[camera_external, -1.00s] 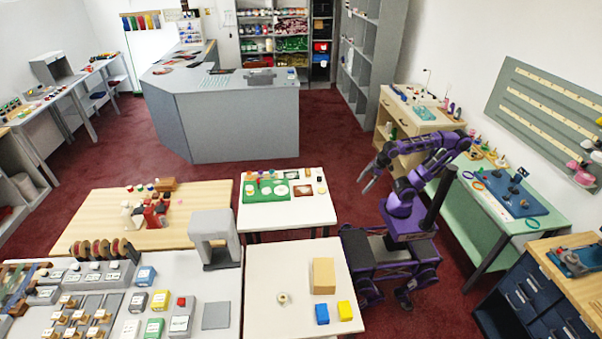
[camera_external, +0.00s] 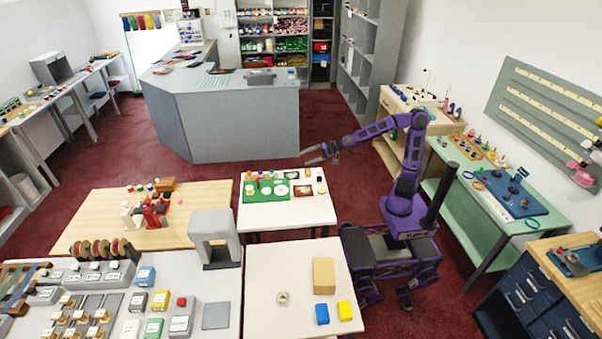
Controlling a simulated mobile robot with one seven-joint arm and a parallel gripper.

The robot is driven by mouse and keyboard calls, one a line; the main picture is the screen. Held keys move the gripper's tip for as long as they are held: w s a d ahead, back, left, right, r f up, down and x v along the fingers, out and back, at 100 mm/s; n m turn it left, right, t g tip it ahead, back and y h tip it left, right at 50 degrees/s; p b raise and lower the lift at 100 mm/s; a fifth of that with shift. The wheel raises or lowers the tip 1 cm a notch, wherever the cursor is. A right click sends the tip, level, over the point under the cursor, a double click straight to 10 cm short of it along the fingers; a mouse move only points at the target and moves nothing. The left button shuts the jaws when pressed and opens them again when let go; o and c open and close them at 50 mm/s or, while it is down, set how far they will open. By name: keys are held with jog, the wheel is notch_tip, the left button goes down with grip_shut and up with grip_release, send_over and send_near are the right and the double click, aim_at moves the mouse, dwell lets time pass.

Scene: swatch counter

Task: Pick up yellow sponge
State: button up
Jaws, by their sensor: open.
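The yellow sponge (camera_external: 345,311) is a small yellow block near the front right corner of the white table (camera_external: 264,297). A blue block (camera_external: 322,314) lies just left of it, and a larger tan block (camera_external: 323,275) lies behind them. My gripper (camera_external: 307,155) is open and empty, high and far behind the sponge, in the picture above the back edge of the smaller white table with the green mat. The purple arm reaches left from its base at the right of the tables. Nothing hides the sponge.
A small light round item (camera_external: 282,298) lies left of the blocks. A grey machine (camera_external: 213,238) stands left of the white table. The smaller white table (camera_external: 289,215) behind holds a green mat (camera_external: 266,190) and several small things. The left part of the sponge's table is clear.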

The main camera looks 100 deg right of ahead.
jog(key=w+d+r+m+t+h, duration=0.1)
jog(key=w+d+r+m+h, duration=0.3)
jog(key=d+r+h, duration=0.15)
jog(key=w+a+r+n+y, duration=0.1)
jog(key=w+a+n+y, duration=0.15)
jog(key=a+n, duration=0.45)
jog(key=w+a+n+y, duration=0.2)
jog(key=a+n+y, duration=0.1)
jog(key=a, duration=0.8)
jog(key=n+g+y+b, duration=0.1)
jog(key=n+g+y, duration=0.4)
jog(key=n+g, duration=1.6)
send_over(346, 308)
jog(key=d, duration=0.7)
notch_tip(346, 308, down, 28)
jog(key=n+t, duration=0.7)
jog(key=x, duration=0.7)
jog(key=a+b+x, duration=0.1)
jog(key=x, duration=0.2)
jog(key=shift+s+a+f, duration=0.1)
jog(key=shift+s+a, duration=0.05)
jog(key=shift+s, duration=0.15)
jog(key=shift+x, duration=3)
jog(key=shift+w+a, duration=0.15)
